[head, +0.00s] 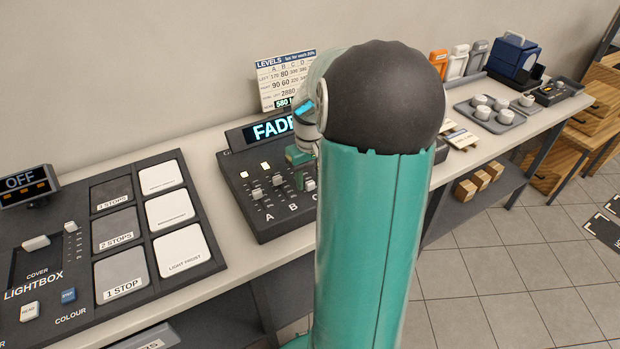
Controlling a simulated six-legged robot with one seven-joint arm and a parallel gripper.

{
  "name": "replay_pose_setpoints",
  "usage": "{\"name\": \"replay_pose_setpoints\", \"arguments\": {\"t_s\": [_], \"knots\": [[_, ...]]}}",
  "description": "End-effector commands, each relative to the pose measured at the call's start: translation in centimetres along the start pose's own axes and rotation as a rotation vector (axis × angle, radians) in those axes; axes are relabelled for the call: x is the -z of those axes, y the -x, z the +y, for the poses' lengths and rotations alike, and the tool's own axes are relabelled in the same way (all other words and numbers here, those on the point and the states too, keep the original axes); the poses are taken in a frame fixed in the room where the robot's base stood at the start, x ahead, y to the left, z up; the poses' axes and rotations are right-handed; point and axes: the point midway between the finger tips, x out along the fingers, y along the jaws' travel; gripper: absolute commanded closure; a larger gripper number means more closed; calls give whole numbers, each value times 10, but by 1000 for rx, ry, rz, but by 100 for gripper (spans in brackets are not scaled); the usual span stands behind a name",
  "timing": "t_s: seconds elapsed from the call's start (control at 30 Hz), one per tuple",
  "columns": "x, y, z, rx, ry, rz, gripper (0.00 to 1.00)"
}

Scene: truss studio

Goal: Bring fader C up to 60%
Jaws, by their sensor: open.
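The fader console (246,207) is a dark sloped panel on the bench, with a lit display (270,128) that reads "FADE" before my arm cuts it off. The knob of fader A (257,193) and the knob of fader B (277,181) are in plain view. My gripper (302,178) is over the console, close to this knob, and is open. My arm hides most of it, so contact cannot be told.
A levels card (284,80) stands behind the console. The lightbox panel (60,240) with stops tiles lies to the left. Along the bench to the right are a tray (491,121) of white cups and a blue case (514,57). My arm blocks the middle.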

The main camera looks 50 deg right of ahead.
Motion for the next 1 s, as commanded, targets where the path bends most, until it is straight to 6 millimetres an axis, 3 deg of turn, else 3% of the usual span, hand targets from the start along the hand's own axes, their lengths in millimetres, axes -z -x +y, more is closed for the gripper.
{"name": "replay_pose_setpoints", "arguments": {"t_s": [0.37, 0.5, 0.6, 0.8, 1.0], "knots": [[0, -7, 0, 0, 0, 0, 58], [0, -7, 0, 0, 0, 0, 86], [0, -7, 0, 0, 0, 0, 100], [4, -7, 0, 0, 2, 1, 100], [32, -7, -1, 1, 4, 0, 100]]}}
